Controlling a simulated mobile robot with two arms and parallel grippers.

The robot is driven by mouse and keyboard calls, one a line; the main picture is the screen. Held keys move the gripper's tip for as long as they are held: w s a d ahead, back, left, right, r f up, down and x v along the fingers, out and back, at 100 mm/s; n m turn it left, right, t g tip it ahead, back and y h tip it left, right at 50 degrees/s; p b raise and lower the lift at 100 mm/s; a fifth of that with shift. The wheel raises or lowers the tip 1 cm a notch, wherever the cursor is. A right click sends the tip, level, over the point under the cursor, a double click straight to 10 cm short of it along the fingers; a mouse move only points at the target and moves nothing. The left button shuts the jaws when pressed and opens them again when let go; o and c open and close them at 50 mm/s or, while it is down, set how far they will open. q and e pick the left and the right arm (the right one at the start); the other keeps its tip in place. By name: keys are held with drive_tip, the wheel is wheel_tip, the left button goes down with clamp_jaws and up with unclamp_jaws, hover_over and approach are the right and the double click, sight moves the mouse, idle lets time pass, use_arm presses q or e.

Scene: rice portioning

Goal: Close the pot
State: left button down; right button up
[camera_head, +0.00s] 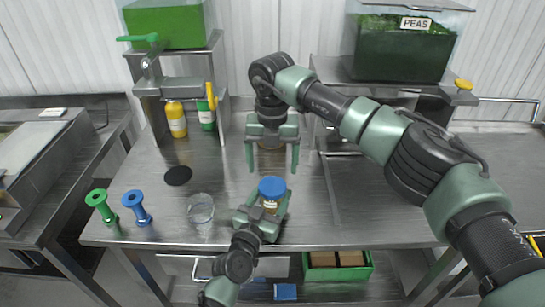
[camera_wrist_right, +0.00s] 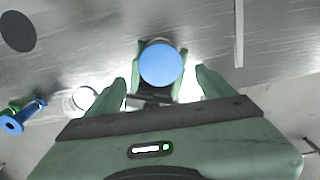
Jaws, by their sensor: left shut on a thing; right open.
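A small pot (camera_head: 270,204) with an amber and white body stands upright near the front of the steel table. A blue lid (camera_head: 272,187) sits on top of it; whether it is fully tightened I cannot tell. My left gripper (camera_head: 264,208) is shut around the pot's body from the front. My right gripper (camera_head: 272,168) is open and empty, pointing down above and slightly behind the lid. In the right wrist view the blue lid (camera_wrist_right: 161,64) lies ahead, between and beyond the open right fingers (camera_wrist_right: 163,88), and hides most of the pot.
A clear glass (camera_head: 201,208), a black disc (camera_head: 178,175), a green spool-shaped tool (camera_head: 101,205) and a blue one (camera_head: 137,207) are on the left. The table's right side is clear.

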sight(273, 185)
drive_tip(key=n, duration=0.7)
drive_tip(key=shift+r+n, duration=0.25)
drive_tip(key=shift+n, duration=0.05)
drive_tip(key=n, duration=0.7)
drive_tip(key=shift+r, duration=0.2)
drive_tip(key=n, duration=0.7)
drive_tip(key=shift+r, duration=0.25)
drive_tip(key=n, duration=0.5)
drive_tip(key=shift+r+n, duration=0.15)
drive_tip(key=shift+n, duration=0.25)
drive_tip(key=shift+f, duration=4.05)
